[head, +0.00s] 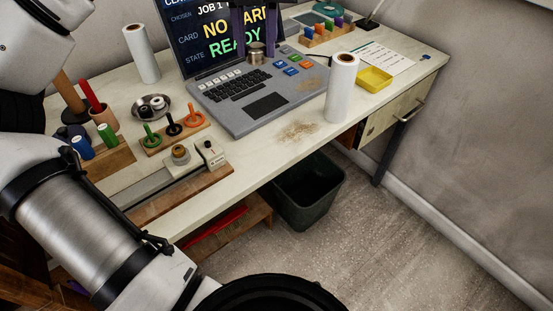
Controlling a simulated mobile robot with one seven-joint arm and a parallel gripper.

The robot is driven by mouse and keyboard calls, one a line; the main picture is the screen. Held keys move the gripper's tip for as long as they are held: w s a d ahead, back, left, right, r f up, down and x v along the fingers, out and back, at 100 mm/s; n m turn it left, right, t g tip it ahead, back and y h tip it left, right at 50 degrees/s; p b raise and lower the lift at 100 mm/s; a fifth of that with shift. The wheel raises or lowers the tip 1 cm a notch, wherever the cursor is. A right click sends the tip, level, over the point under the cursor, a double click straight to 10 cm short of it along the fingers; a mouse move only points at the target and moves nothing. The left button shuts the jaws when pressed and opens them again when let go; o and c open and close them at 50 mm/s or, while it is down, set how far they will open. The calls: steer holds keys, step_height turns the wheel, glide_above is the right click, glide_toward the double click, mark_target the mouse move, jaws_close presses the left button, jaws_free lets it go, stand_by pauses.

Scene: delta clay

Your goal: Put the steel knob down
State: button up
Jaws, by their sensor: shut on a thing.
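The steel knob (257,53) is a short grey metal cylinder, seen in front of the lower part of the console's screen and just above its keyboard edge. My gripper (256,40) comes down from the top of the view with two dark purple fingers, one on each side of the knob. It is shut on the knob. I cannot tell whether the knob's underside touches the console or hangs just above it.
The console (266,104) fills the middle of the bench. White rolls stand at its left (142,54) and right (341,88). Bare bench shows around a brown stain (298,130). A black bin (308,190) stands below.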

steer(key=b, duration=0.5)
glide_above(266, 154)
step_height(266, 154, down, 16)
steer(key=shift+r, duration=0.2)
steer(key=shift+f+b, duration=0.75)
steer(key=shift+f, duration=1.65)
steer(key=shift+f, duration=0.15)
steer(key=o, duration=0.9)
steer(key=shift+o, duration=0.2)
step_height(266, 154, up, 12)
steer(key=p, duration=0.3)
steer(key=shift+r+p, duration=0.2)
steer(key=shift+p, duration=0.2)
